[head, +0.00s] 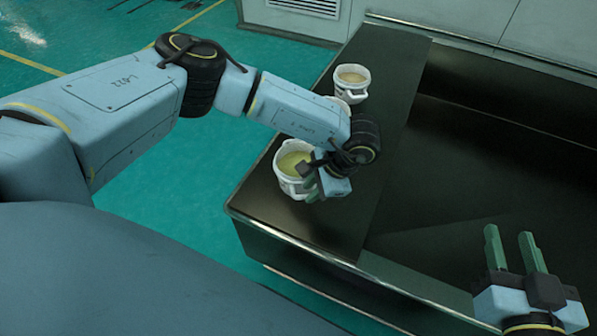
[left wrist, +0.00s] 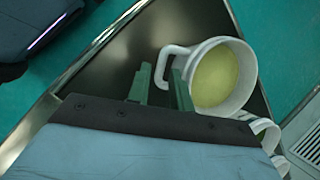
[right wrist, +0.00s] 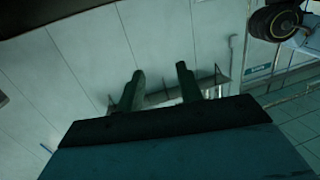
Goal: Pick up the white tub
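The nearest white tub (head: 284,183) stands upright on the dark ledge, with yellow-green contents. It also shows in the left wrist view (left wrist: 247,75), its handle pointing toward my left gripper. My left gripper (head: 309,181) is low beside this tub on its handle side. In the left wrist view the left gripper's fingers (left wrist: 160,76) are apart, with the handle's outer part between them; contact is not clear. My right gripper (head: 509,238) is open and empty over the dark basin; its spread fingers show in the right wrist view (right wrist: 160,82).
A second white tub (head: 352,80) stands at the far end of the ledge (head: 385,60). Another tub between them is mostly hidden by my left arm. The dark basin (head: 480,160) lies to the right. Green floor (head: 215,205) lies left of the ledge.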

